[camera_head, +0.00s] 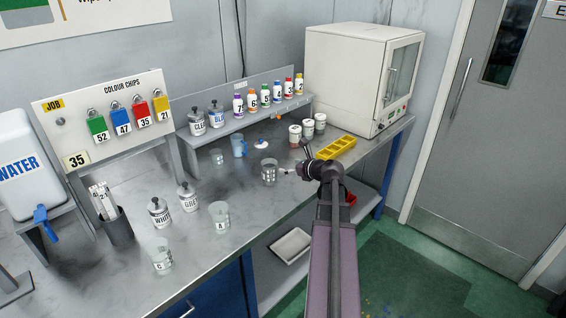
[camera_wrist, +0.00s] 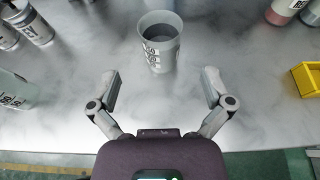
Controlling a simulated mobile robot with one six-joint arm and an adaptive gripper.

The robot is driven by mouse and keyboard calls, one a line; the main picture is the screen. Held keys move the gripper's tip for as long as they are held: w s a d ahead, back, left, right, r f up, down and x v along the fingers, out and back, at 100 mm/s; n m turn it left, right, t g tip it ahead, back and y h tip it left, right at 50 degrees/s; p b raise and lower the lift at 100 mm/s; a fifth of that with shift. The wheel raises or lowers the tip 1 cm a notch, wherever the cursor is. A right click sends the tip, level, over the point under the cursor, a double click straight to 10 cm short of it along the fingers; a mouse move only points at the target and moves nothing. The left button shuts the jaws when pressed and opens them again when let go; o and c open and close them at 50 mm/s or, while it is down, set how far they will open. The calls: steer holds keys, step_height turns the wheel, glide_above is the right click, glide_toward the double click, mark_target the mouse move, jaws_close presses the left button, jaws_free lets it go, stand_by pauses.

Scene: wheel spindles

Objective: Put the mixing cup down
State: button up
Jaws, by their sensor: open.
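The mixing cup (camera_head: 269,173) stands upright on the grey bench top, just left of my gripper (camera_head: 288,171) in the head view. In the wrist view the cup (camera_wrist: 158,50) is a translucent beaker with dark markings on its side and grey contents. My gripper (camera_wrist: 161,76) is open, its two fingers spread apart. The cup stands ahead of the fingertips, centred between them, and neither finger appears to touch it. No thing is held in the gripper.
A yellow tray (camera_head: 336,148) and several tins (camera_head: 307,128) stand behind my gripper. Clear cups marked A (camera_head: 219,217) and C (camera_head: 162,261) stand to the left, with the white and grey bottles (camera_head: 188,197). A white oven (camera_head: 355,80) fills the back right corner.

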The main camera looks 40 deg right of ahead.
steer(key=shift+s+r, duration=0.15)
steer(key=shift+s, duration=0.4)
stand_by(0.6)
